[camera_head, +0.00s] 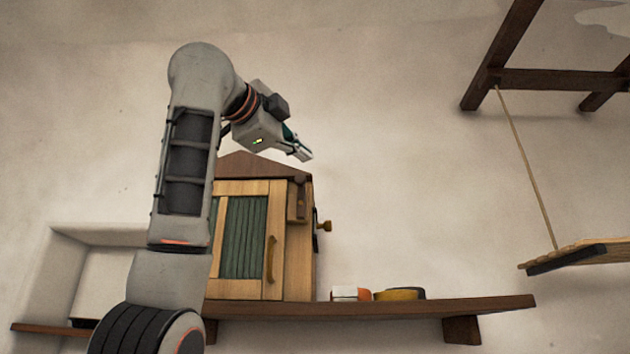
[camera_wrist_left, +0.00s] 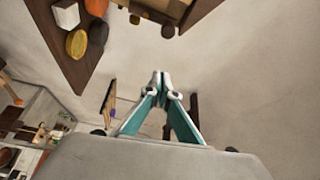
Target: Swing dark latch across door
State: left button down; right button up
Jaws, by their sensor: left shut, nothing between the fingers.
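A small wooden cabinet (camera_head: 298,265) with a peaked brown roof stands on a wall shelf. Its door (camera_head: 276,205) has a light wood frame, a green slatted panel and a curved wooden handle (camera_head: 270,260), and looks closed. A brown upright piece at the cabinet's upper right front (camera_head: 298,202) looks like the dark latch, standing beside the door. My left gripper (camera_head: 305,155) is shut and empty, in the air above the roof's right end, apart from the latch. Its closed fingertips also show in the left wrist view (camera_wrist_left: 159,76). My left arm hides the cabinet's left side. My right gripper is out of view.
A brass-coloured knob (camera_head: 324,226) sticks out from the cabinet's right side. The dark shelf (camera_head: 480,304) holds a white and orange item (camera_head: 350,294) and a yellow round one (camera_head: 396,295). A hanging rack (camera_head: 580,256) is far right. The wall between is clear.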

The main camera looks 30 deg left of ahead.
aim_at(301, 197)
pick_arm(q)
jog(key=w+a+p, duration=0.4)
jog(key=w, duration=0.4)
jog(key=shift+w+a, duration=0.15)
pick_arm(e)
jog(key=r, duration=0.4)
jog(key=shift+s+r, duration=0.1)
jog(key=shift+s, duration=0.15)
pick_arm(q)
jog(key=shift+a, duration=0.1)
